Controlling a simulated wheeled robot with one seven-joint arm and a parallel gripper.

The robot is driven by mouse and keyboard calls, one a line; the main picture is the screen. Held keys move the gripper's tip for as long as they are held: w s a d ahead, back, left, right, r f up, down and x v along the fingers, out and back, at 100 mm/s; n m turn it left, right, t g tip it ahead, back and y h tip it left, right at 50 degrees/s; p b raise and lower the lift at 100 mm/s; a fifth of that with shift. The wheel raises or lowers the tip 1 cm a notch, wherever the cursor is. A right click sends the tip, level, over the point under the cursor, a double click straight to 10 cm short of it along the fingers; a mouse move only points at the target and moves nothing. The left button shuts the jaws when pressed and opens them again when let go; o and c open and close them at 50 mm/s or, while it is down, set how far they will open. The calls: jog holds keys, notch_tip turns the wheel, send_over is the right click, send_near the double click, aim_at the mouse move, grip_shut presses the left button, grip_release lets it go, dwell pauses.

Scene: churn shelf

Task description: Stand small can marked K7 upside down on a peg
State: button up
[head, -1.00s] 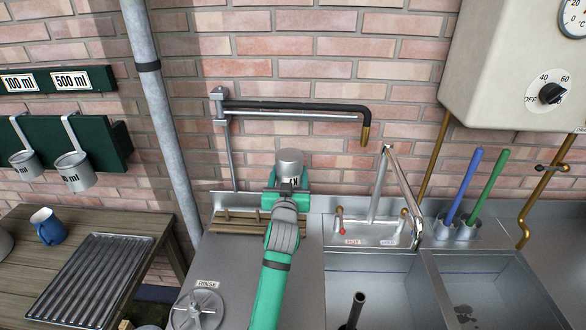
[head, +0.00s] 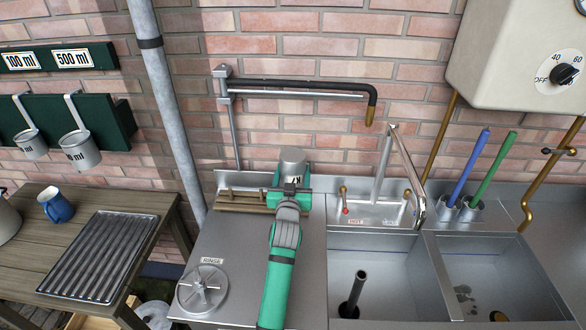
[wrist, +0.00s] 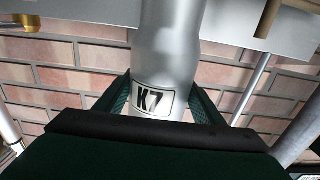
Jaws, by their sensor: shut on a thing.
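The small can marked K7 (head: 292,159) is grey metal and is held upside down, with its flat base up and its label inverted in the head view. My gripper (head: 289,190) is shut on the can, with one finger on each side of it. The wrist view, itself inverted, shows the can (wrist: 167,50) with the K7 label between the fingers and its narrower neck towards the bench. The wooden peg rack (head: 238,207) is on the metal drainer at the back, with pegs visible left of my gripper. My gripper hides its right part, so I cannot tell whether the can touches a peg.
A black-sleeved swing pipe (head: 300,88) is on the wall above the can. The tap (head: 383,165) and sinks are to the right. A rinse wheel (head: 202,289) is at front left. A ribbed tray (head: 100,257) and blue mug (head: 56,206) are on the wooden table.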

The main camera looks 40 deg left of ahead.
jog(key=shift+f, duration=0.4)
dwell(0.6)
jog(key=o, duration=1.3)
jog(key=shift+o, duration=0.3)
